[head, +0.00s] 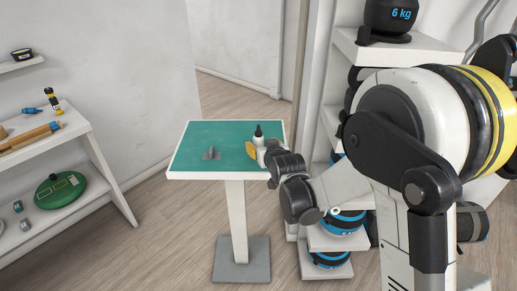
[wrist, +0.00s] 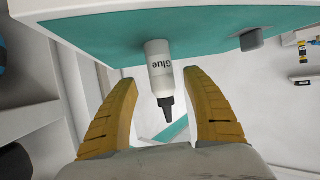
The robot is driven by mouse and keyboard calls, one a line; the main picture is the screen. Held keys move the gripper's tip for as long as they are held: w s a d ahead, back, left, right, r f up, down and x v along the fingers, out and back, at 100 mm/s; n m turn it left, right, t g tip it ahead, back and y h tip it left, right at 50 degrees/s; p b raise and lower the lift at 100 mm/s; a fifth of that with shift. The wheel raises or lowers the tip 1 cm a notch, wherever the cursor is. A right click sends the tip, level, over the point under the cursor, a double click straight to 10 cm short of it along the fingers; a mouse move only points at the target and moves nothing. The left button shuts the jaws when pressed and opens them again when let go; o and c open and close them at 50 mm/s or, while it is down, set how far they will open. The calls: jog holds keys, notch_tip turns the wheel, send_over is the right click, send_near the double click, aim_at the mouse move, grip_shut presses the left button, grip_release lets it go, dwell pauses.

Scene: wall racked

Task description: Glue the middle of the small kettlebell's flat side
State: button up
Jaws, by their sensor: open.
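A white glue bottle (head: 259,138) with a dark nozzle stands upright on the small table's green top, near its right edge. In the wrist view the bottle (wrist: 158,62) appears upside down, with "Glue" on its label. My gripper (head: 254,149) is at the table's right side, by the bottle. Its yellow fingers (wrist: 160,76) are open on either side of the bottle, with gaps visible on both sides. A dark weight marked "6 kg" (head: 391,15) sits on the upper right shelf, cut off by the frame; I cannot tell whether it is the small kettlebell. No flat side shows clearly.
A right rack (head: 345,40) holds several dark and blue weights. White shelves (head: 95,150) stand at left, with a green round case (head: 60,190).

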aim_at(259, 132)
jog(key=x, duration=0.3)
jog(key=shift+a+f+b, duration=0.1)
jog(key=shift+a+b, duration=0.1)
jog(key=shift+b, duration=0.2)
grip_shut()
jog(key=shift+r, duration=0.2)
notch_tip(259, 132, up, 5)
jog(key=p, duration=0.2)
jog(key=shift+f+p, duration=0.25)
jog(key=shift+p, duration=0.15)
jog(key=w+d+r+p, duration=0.1)
jog(key=d+r+p, duration=0.2)
jog(key=d+r, duration=0.3)
jog(key=d, duration=0.5)
jog(key=shift+w+d+p, duration=0.3)
jog(key=shift+w, duration=0.1)
jog(key=shift+r, duration=0.1)
